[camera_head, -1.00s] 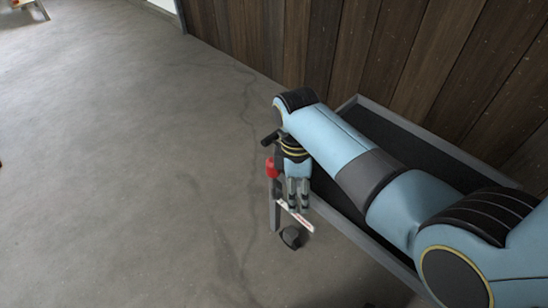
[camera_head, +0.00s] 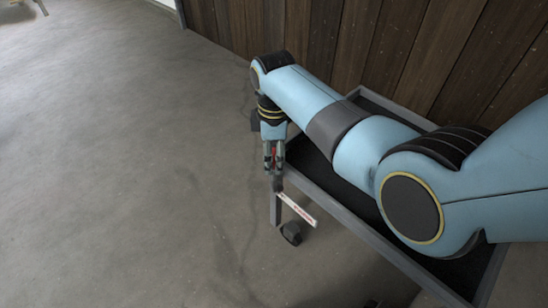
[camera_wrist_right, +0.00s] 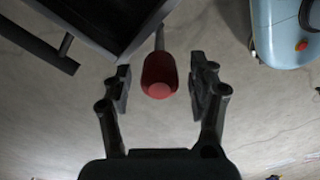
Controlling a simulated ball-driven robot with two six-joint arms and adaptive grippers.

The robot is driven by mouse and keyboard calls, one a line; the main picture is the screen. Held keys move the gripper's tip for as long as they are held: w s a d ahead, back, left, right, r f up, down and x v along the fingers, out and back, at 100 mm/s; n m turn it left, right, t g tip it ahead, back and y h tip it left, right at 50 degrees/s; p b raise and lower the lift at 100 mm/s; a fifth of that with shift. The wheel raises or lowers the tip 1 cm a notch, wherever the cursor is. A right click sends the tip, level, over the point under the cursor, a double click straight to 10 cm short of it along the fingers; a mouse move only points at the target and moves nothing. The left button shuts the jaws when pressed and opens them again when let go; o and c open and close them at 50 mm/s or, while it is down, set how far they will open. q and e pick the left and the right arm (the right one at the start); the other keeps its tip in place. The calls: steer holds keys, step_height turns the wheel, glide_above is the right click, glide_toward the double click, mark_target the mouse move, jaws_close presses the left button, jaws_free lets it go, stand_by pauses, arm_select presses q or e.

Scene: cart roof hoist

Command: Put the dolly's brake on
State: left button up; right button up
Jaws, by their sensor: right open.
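The dolly (camera_head: 342,207) is a grey-rimmed cart with a dark deck, standing beside the wooden wall. Its brake appears to be the red-ended lever at the near left corner. In the right wrist view the red knob (camera_wrist_right: 159,76) lies between the two open fingers, with a gap on each side. My right gripper (camera_head: 274,172) is open and points down at that corner; it also shows in the right wrist view (camera_wrist_right: 160,88). In the head view the fingers mostly hide the red knob. My left gripper is not in view.
A plank wall (camera_head: 400,50) runs behind the dolly. The concrete floor (camera_head: 120,160) to the left is wide and clear. The dolly's rim shows at the upper left of the right wrist view (camera_wrist_right: 120,55), close to the fingers.

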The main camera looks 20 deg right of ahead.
steer(key=shift+f, duration=0.15)
steer(key=shift+c, duration=0.3)
jaws_close()
